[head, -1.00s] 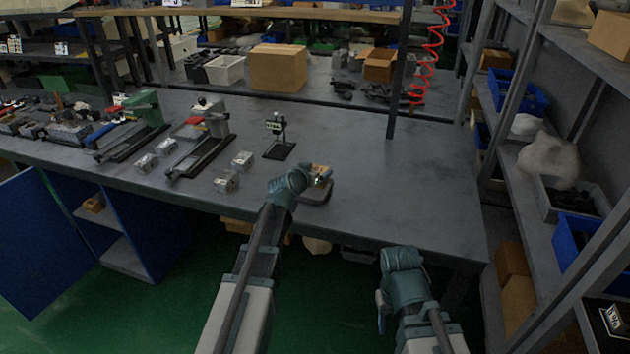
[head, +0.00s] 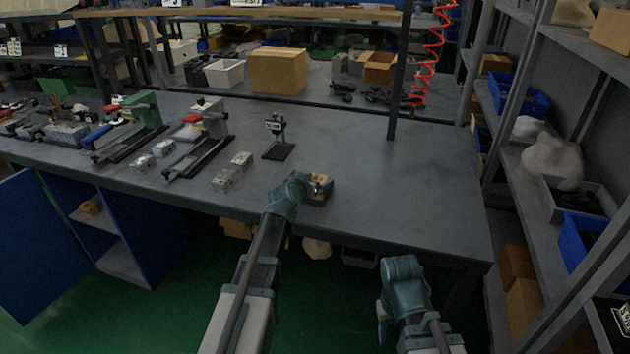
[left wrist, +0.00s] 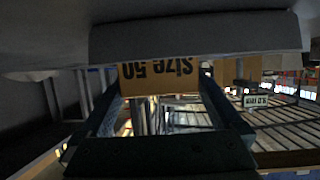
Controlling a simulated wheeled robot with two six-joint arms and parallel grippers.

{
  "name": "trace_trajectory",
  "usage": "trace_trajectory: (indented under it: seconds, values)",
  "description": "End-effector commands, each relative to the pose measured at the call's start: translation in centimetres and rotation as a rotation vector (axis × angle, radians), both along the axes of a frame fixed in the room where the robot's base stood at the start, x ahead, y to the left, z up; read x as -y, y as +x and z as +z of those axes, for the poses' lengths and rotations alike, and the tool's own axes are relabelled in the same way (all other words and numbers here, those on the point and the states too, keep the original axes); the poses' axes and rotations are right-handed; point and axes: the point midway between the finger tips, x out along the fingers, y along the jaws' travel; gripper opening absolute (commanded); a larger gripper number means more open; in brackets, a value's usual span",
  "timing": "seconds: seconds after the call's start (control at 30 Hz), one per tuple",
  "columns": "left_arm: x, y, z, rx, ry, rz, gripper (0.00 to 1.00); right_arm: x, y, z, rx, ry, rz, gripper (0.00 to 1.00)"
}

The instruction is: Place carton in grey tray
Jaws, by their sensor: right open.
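In the left wrist view the carton (left wrist: 160,78) sits between the two fingers, with upside-down "Size 50" print.
Several metal valve blocks (head: 225,180) and a clamp fixture (head: 200,140) are to the left. The bench top (head: 410,195) right of the tray is clear. A dark post (head: 399,85) rises at the back.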

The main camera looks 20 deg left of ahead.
Motion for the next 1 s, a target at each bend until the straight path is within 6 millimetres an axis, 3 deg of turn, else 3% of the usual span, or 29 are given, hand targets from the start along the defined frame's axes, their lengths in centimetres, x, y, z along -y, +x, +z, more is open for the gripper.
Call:
trace_trajectory:
  seconds: [0.17,0.7,1.0]
  values:
    - [0.0,0.0,0.6,0.0,0.0,0.0,1.0,0.0,0.0,0.6,0.0,0.0,0.0,0.5]
    - [-1.0,-9.4,4.4,0.0,-0.001,0.001,1.0,0.0,0.0,4.4,0.0,0.0,0.0,0.5]
    - [-1.2,-11.1,4.9,0.0,-0.001,0.0,1.0,0.0,0.0,4.9,0.0,0.0,0.0,0.5]
